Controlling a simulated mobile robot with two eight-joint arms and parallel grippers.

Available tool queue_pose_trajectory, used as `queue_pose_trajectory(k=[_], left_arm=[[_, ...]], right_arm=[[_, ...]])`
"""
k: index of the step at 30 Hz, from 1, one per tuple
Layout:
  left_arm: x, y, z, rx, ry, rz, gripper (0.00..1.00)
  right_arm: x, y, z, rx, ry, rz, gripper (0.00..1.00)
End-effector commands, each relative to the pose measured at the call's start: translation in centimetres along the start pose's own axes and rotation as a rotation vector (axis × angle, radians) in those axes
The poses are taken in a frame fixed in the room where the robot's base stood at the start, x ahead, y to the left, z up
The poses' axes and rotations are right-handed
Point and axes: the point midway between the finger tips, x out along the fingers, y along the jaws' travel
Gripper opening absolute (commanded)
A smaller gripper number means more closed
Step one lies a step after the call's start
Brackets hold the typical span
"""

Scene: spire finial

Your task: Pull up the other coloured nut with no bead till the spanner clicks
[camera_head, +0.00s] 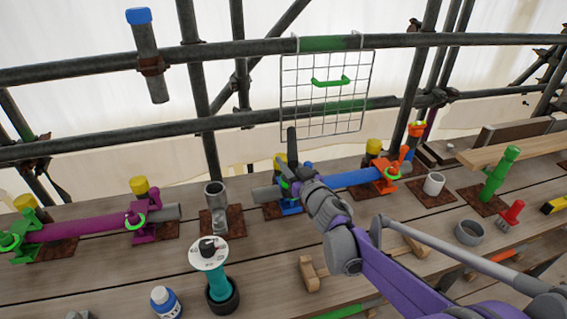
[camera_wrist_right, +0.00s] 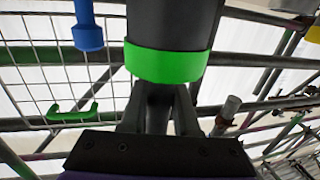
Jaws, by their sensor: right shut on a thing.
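My right gripper (camera_head: 307,187) is over the left end of the blue tube (camera_head: 345,179), by a blue coupler (camera_head: 290,209). It is shut on a dark grey handle, taken to be the spanner (camera_head: 292,146), which stands upright. In the right wrist view the spanner (camera_wrist_right: 170,25) has a bright green band (camera_wrist_right: 170,65) just above my fingers. The spanner's working end is hidden, and I cannot tell whether it sits on a nut. An orange coupler (camera_head: 385,178) with an orange ball holds the tube's right end. A magenta coupler (camera_head: 140,222) is on the magenta tube. My left gripper is out of view.
A wire mesh panel (camera_head: 300,100) hangs on the rail behind my gripper. A green post (camera_head: 498,175) stands to the right.

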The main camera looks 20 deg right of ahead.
Motion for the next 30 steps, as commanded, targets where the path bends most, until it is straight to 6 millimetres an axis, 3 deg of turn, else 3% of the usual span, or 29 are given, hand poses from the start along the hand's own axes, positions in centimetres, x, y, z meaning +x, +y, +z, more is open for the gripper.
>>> queue_pose_trajectory(k=[30], left_arm=[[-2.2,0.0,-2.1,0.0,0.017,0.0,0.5]], right_arm=[[0.0,0.0,-7.4,0.001,0.001,-0.002,0.0]])
